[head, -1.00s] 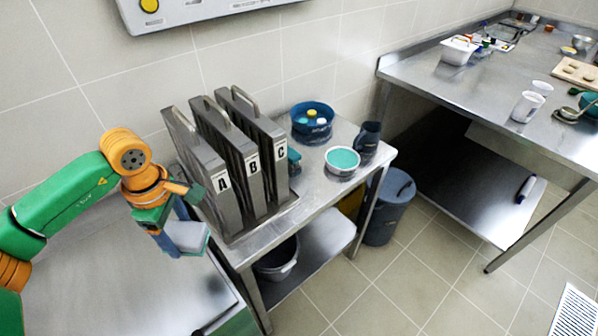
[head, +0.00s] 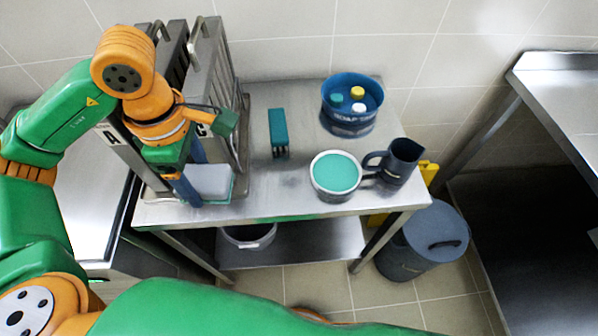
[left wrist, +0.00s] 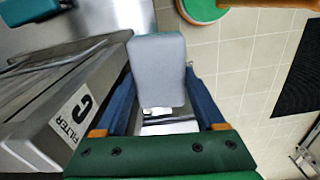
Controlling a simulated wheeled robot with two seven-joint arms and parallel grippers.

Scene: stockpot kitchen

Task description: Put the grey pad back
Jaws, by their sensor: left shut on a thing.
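The grey pad (head: 213,180) has a pale grey face and a teal edge. My left gripper (head: 192,178) is shut on it and holds it by the front left of the steel side table (head: 262,192), in front of the filter panels. In the left wrist view the pad (left wrist: 157,70) sits between the two blue fingers, near the panel labelled "FILTER C" (left wrist: 70,112). I cannot tell whether the pad touches the table. My right gripper is not in view.
On the side table stand a teal block (head: 278,130), a blue soap tub (head: 350,112), a round dish with teal contents (head: 335,174) and a dark jug (head: 396,162). The filter panels (head: 212,70) stand upright at the left. A lidded bin (head: 420,243) is on the floor.

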